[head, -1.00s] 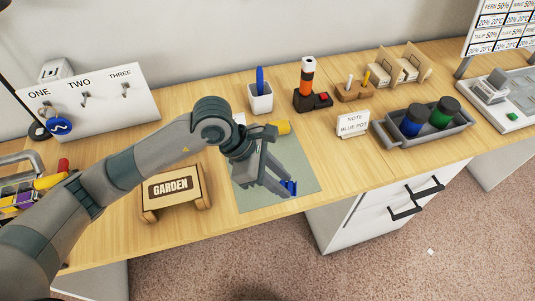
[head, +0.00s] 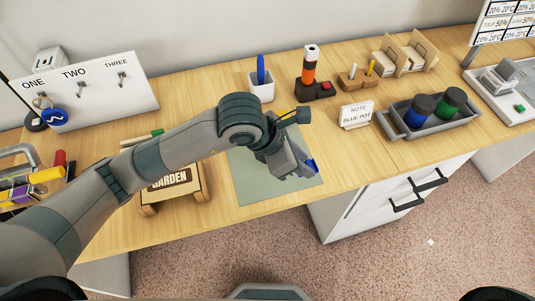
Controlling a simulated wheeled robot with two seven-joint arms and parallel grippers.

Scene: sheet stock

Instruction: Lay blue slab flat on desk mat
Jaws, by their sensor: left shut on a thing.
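The desk mat (head: 250,188) is a grey-green sheet on the wooden desk, partly covered by my left arm. My left gripper (head: 306,166) is over the right part of the mat, its fingers pointing right and towards the front edge. It is shut on the blue slab (head: 313,165), of which only a small blue piece shows at the fingertips. The rest of the slab is hidden by the gripper. I cannot tell whether the slab touches the mat. My right gripper is not in view.
A GARDEN box (head: 171,183) stands left of the mat, partly under my arm. A NOTE BLUE POT sign (head: 356,114) and a grey tray (head: 437,132) with blue and green pots stand to the right.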

